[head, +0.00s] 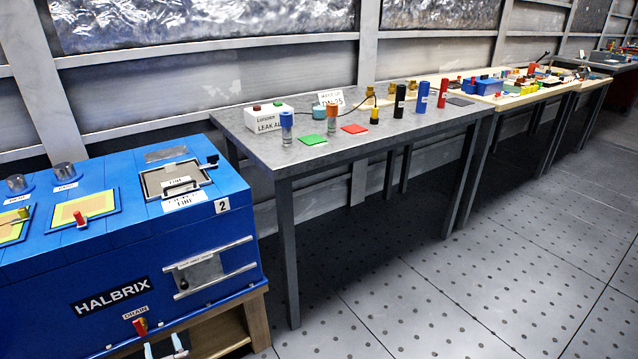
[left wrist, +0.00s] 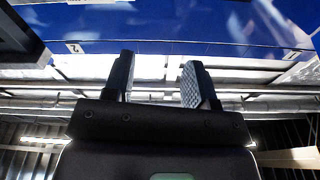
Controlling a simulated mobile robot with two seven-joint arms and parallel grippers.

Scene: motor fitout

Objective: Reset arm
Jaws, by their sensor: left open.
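My left gripper (head: 164,347) shows at the bottom edge of the head view, just below the red drain valve (head: 140,326) on the front of the blue HALBRIX unit (head: 70,260). Only its fingertips show there. In the left wrist view its two fingers (left wrist: 157,80) stand apart with nothing between them. The blue unit fills the top of that view (left wrist: 180,25), with its number 2 label upside down. Most of my left arm is out of the picture. My right gripper is in neither view.
The unit stands on a wooden stand (head: 255,318). A grey table (head: 262,152) beside it holds cylinders, colored pads and a white leak box (head: 268,118). Further benches (head: 500,100) with many parts run along the wall. The tiled floor (head: 430,290) in front is clear.

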